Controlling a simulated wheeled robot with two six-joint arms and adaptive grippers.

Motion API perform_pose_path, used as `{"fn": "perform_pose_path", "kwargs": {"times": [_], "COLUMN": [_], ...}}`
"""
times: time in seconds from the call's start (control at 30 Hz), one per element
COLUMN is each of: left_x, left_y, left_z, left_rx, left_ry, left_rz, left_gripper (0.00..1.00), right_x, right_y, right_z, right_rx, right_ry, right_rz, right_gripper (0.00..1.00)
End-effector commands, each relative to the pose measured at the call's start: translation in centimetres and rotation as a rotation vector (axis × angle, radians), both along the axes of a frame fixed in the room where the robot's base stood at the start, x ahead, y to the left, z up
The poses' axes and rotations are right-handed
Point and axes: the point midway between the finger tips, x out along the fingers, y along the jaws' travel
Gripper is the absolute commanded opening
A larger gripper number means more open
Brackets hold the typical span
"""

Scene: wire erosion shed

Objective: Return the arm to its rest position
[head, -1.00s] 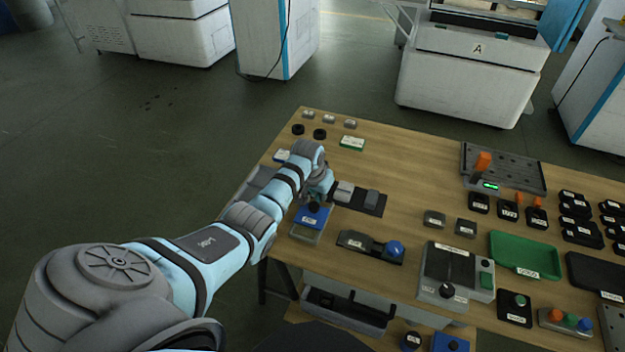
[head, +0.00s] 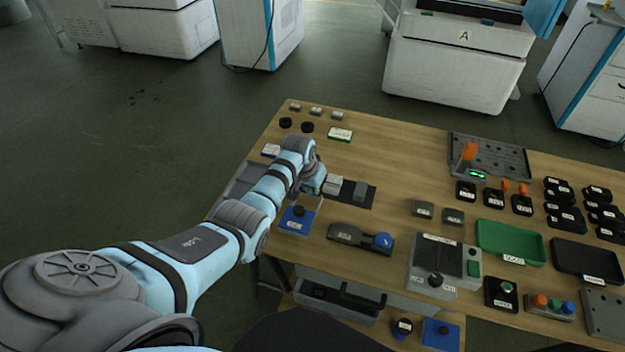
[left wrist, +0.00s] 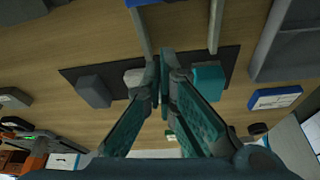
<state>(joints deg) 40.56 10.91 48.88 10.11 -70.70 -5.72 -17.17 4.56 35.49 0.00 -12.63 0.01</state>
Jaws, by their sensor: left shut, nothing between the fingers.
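My left arm (head: 190,255) reaches in from the lower left in the head view. Its gripper (head: 315,182) is low over the left part of the table, beside the light grey block on a black mat (head: 371,197). The left wrist view shows its two teal fingers (left wrist: 165,62) shut with nothing between them, over the mat. A light grey block (left wrist: 135,78) and a darker grey block (left wrist: 94,91) sit left of the fingers, and a teal block (left wrist: 207,83) right. The fingertips are hard to make out in the head view. My right gripper is not in view.
A blue box with a black knob (head: 298,217) stands just left of and nearer than the gripper. A dark fixture with a blue knob (head: 350,236), a grey control box (head: 421,263) and a green tray (head: 487,241) stand to the right. Open floor lies left of the table.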

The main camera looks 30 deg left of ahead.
Motion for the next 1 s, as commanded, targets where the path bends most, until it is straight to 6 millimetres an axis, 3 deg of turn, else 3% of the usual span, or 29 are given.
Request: {"fn": "perform_pose_path", "kwargs": {"times": [0.03, 0.1, 0.23, 0.4, 0.63, 0.73, 0.83, 1.0], "left_x": [-0.6, -1.5, -2.8, -3.4, -4.2, -7.8, -13.2, -21.8], "left_y": [0.0, 0.3, 0.6, 0.6, 0.2, -0.8, -2.1, -3.9], "left_z": [3.0, 5.2, 7.8, 9.0, 8.2, 5.8, 3.6, 2.6], "left_rx": [0.000, 0.002, 0.000, 0.000, 0.006, 0.032, 0.058, 0.083], "left_ry": [-0.003, -0.005, -0.003, -0.001, 0.002, 0.011, 0.019, 0.021], "left_rz": [-0.001, 0.004, 0.012, 0.014, 0.003, -0.023, -0.054, -0.086], "left_gripper": [0.00, 0.00, 0.00, 0.00, 0.00, 0.00, 0.00, 0.00], "right_x": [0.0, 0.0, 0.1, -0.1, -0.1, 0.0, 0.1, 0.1], "right_y": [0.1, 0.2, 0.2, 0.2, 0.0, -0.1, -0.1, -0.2], "right_z": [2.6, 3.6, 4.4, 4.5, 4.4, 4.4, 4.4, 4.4], "right_rx": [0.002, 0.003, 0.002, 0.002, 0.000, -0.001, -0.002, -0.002], "right_ry": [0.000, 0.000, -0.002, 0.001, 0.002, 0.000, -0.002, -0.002], "right_rz": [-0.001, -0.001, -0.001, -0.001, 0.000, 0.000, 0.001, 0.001], "right_gripper": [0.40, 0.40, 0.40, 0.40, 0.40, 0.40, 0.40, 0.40]}}
